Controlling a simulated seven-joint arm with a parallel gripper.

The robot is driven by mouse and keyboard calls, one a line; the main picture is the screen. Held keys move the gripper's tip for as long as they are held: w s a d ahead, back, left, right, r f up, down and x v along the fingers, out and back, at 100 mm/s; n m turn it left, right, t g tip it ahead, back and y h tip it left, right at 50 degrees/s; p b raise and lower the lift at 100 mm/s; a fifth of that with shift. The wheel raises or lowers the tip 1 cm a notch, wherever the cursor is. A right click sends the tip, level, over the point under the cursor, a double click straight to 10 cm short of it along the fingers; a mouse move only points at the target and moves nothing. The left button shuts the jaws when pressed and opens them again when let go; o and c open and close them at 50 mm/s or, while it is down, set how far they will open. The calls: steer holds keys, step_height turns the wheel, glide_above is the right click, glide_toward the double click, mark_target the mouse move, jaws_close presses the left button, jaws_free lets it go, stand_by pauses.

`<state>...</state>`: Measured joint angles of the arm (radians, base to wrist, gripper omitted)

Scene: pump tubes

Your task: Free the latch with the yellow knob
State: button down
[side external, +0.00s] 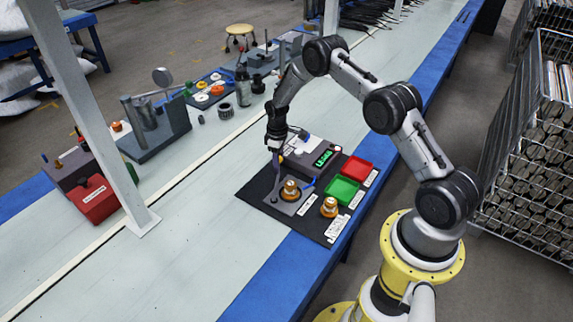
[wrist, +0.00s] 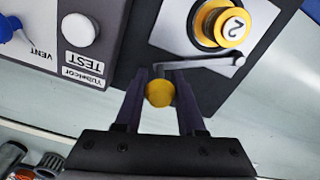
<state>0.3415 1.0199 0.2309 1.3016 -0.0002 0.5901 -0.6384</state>
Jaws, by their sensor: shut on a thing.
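The yellow knob (wrist: 159,93) sits between the two fingers of my gripper (wrist: 159,98) in the wrist view, and the fingers are shut on it. The grey latch bar (wrist: 205,65) runs from beside the knob to the right, ending in a rounded end. It passes close to the orange-and-yellow part marked 2 (wrist: 232,25), on a grey plate. I cannot make out the knob at the fingertips there.
A grey tester box (wrist: 85,45) with a blue VENT knob (wrist: 10,27) and a white TEST button (wrist: 78,29) stands close by. Another orange part (side external: 329,208), a green tray (side external: 341,191) and a red tray (side external: 357,170) are to the right.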

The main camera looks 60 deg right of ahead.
steer(key=w+a+n, duration=0.2)
steer(key=w+n, duration=0.1)
steer(key=shift+a+n, duration=0.1)
steer(key=shift+n, duration=0.2)
steer(key=shift+w+a+n, duration=0.45)
steer(key=shift+a+n, duration=0.15)
steer(key=shift+n, duration=0.15)
steer(key=shift+w+a+n, duration=0.4)
steer(key=shift+a+n, duration=0.15)
steer(key=shift+n, duration=0.2)
steer(key=c, duration=0.5)
jaws_free()
step_height(320, 180, up, 14)
